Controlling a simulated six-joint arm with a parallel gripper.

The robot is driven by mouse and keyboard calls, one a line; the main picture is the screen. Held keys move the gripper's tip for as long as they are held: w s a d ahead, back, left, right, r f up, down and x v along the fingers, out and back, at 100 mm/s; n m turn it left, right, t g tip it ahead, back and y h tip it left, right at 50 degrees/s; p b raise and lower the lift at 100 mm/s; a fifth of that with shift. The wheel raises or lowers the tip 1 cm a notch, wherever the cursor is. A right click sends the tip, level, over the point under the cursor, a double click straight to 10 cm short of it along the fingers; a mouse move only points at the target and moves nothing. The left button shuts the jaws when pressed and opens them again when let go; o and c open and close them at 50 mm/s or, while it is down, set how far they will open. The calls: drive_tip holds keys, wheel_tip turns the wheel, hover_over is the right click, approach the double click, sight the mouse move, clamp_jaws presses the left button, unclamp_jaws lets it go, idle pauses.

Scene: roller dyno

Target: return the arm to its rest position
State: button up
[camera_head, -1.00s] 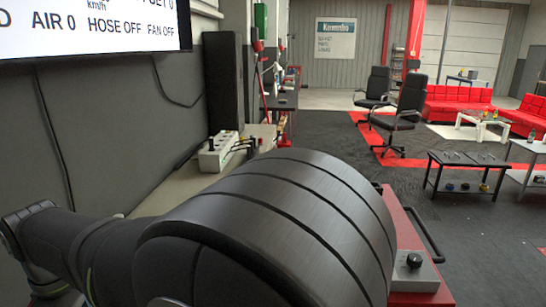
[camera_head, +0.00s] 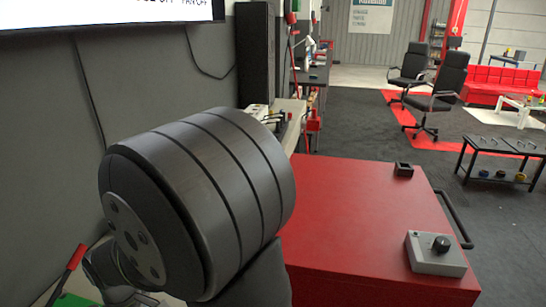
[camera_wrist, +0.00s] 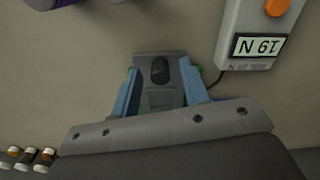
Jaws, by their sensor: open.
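My gripper (camera_wrist: 161,84) shows in the wrist view, with its two blue fingers spread apart. A dark grey block with a black knob (camera_wrist: 160,71) appears between the fingers. I cannot tell whether the fingers touch it. A thick dark part of my own arm fills the left middle of the head view, standing high over the bench. My gripper is hidden in the head view.
A red cabinet (camera_head: 345,215) carries a grey box with a black knob (camera_head: 436,253) and a small black block (camera_head: 403,169). A grey display device (camera_wrist: 260,35) lies at upper right in the wrist view. A screen (camera_head: 110,12) hangs on the left wall.

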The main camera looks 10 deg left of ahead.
idle(0.3)
wheel_tip(320, 180, up, 17)
drive_tip(key=f, duration=1.7)
drive_tip(key=shift+a+f, duration=0.15)
drive_tip(key=shift+a, duration=0.1)
drive_tip(key=a, duration=0.6)
drive_tip(key=a+r, duration=0.1)
drive_tip(key=a, duration=0.2)
drive_tip(key=shift+a, duration=0.15)
wheel_tip(320, 180, up, 17)
drive_tip(key=s+d+r+n, duration=0.5)
drive_tip(key=s+r+n, duration=0.1)
drive_tip(key=r+n, duration=0.1)
drive_tip(key=shift+s+d+n, duration=0.2)
drive_tip(key=shift+n, duration=0.2)
